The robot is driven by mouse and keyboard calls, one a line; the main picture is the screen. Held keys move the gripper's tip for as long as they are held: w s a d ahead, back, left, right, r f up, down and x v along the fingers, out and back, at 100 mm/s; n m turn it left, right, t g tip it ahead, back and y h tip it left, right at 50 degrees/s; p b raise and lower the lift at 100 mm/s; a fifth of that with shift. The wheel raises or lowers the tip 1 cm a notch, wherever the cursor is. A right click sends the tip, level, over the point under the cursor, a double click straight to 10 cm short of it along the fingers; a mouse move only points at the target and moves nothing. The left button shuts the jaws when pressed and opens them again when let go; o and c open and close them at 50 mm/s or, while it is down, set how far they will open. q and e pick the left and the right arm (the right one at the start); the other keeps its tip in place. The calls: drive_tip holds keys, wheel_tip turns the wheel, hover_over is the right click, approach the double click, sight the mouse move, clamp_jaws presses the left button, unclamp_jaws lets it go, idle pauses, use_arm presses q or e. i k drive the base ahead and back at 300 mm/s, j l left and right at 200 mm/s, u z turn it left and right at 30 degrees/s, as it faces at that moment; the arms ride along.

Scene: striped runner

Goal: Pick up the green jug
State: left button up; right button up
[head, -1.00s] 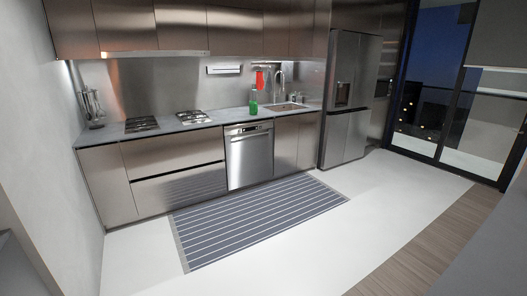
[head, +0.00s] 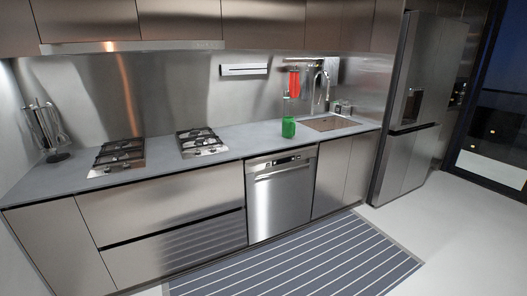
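The green jug (head: 288,127) stands upright on the grey countertop (head: 226,141), left of the sink and above the dishwasher. Something clear or pale shows just above its green body; I cannot tell whether it is part of the jug. Neither of my grippers is in the head view.
A red object (head: 294,81) is at the backsplash behind the jug. The sink (head: 331,123) with its faucet is to the right, two gas hobs (head: 200,142) to the left. The dishwasher (head: 280,195) is below. The striped runner (head: 310,262) lies on the floor in front.

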sight(288, 124)
drive_tip(key=i+z, duration=0.2)
drive_tip(key=i, duration=0.45)
drive_tip(key=i+j+z, duration=0.2)
drive_tip(key=i, duration=0.4)
drive_tip(key=i+j+z, duration=0.2)
drive_tip(key=i, duration=0.45)
drive_tip(key=i+j+z, duration=0.2)
drive_tip(key=i+j, duration=0.25)
drive_tip(key=i+j+z, duration=0.2)
drive_tip(key=i+j, duration=0.25)
drive_tip(key=i, duration=0.25)
